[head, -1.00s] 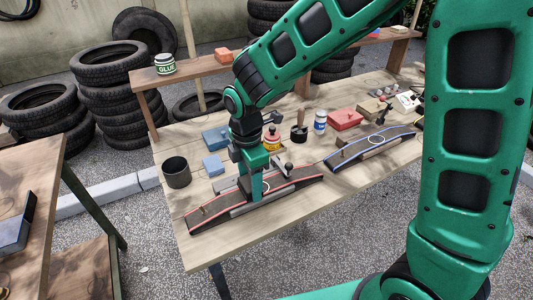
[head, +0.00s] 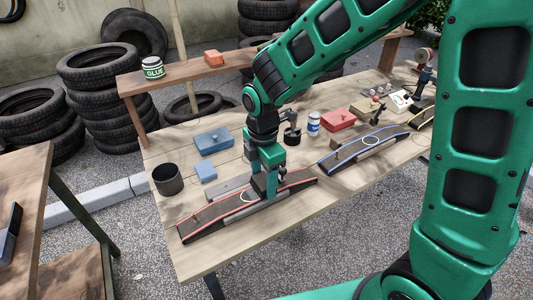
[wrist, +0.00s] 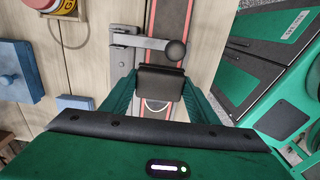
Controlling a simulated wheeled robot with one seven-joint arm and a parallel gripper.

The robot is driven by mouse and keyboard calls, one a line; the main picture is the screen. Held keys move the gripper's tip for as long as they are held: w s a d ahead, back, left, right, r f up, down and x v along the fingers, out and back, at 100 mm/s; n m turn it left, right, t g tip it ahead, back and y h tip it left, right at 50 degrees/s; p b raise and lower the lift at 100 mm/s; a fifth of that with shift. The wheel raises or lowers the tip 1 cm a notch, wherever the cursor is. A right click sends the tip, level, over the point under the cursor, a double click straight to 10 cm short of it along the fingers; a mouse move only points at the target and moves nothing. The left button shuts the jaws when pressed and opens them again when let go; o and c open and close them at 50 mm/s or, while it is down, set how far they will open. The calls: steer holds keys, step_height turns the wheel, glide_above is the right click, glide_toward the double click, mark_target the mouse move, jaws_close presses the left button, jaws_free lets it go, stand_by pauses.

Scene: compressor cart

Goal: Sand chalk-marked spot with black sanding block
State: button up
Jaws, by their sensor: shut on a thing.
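A dark curved strip with red edges (head: 215,210) lies along the near side of the workbench, and also runs up the wrist view (wrist: 172,25). A pale chalk ring (head: 248,196) is drawn on it; part of the ring shows just below the block in the wrist view (wrist: 155,106). My gripper (head: 266,190) points down over the strip, just right of the ring. It is shut on the black sanding block (wrist: 162,82), which sits over the strip. I cannot tell whether the block touches the surface.
A metal clamp with a round knob (wrist: 175,52) is close beside the block. A blue-edged strip (head: 370,145) with its own ring lies to the right. A black cup (head: 168,179), blue boxes (head: 213,141), a red box (head: 338,119) and a white-blue jar (head: 314,122) stand around.

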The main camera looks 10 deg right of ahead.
steer(key=shift+r, duration=4.2)
